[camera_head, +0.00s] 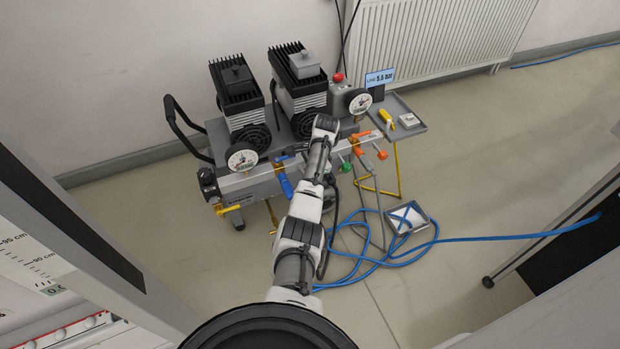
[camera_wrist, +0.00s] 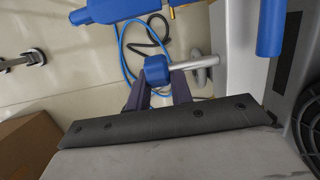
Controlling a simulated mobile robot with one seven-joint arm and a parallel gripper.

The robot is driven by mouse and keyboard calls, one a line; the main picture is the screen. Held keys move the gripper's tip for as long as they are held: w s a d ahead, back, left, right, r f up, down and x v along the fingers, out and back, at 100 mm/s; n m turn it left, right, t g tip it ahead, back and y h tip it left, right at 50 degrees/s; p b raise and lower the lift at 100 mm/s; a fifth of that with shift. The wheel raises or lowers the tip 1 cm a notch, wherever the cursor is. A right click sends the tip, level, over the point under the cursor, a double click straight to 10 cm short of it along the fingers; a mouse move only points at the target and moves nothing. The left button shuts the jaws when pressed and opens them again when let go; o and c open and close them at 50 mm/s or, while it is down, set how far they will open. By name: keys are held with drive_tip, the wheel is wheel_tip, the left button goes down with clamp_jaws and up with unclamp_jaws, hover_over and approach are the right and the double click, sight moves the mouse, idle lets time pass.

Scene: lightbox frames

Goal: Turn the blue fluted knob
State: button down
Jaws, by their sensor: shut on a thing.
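In the wrist view, the blue knob (camera_wrist: 156,68) sits at the end of a light metal stem that runs off to its right. The two dark fingers of my gripper (camera_wrist: 160,82) reach up to the knob, one on each side, and are shut on it. The fluting is too small to make out. In the head view, my arm reaches over the front of the compressor unit (camera_head: 240,183), and my gripper and the knob cannot be made out there.
A blue lever (camera_head: 285,185) hangs at the unit's front, left of my arm. Orange and green valve handles (camera_head: 345,168) sit to the right. A side tray (camera_head: 408,128) holds small items. Blue hose (camera_head: 375,262) lies looped on the floor around a metal tray (camera_head: 420,208).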

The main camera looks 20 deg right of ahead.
drive_tip(key=y+b, duration=0.2)
drive_tip(key=b, duration=0.1)
drive_tip(key=f+y+b, duration=0.1)
drive_tip(key=y+b, duration=0.1)
drive_tip(key=b, duration=0.1)
drive_tip(key=shift+d+f, duration=0.15)
drive_tip(key=y+b, duration=0.2)
drive_tip(key=b, duration=0.2)
drive_tip(key=shift+b, duration=0.35)
drive_tip(key=shift+r+y, duration=0.25)
drive_tip(key=shift+y, duration=0.05)
drive_tip(key=c, duration=1.2)
unclamp_jaws()
drive_tip(key=shift+c, duration=0.2)
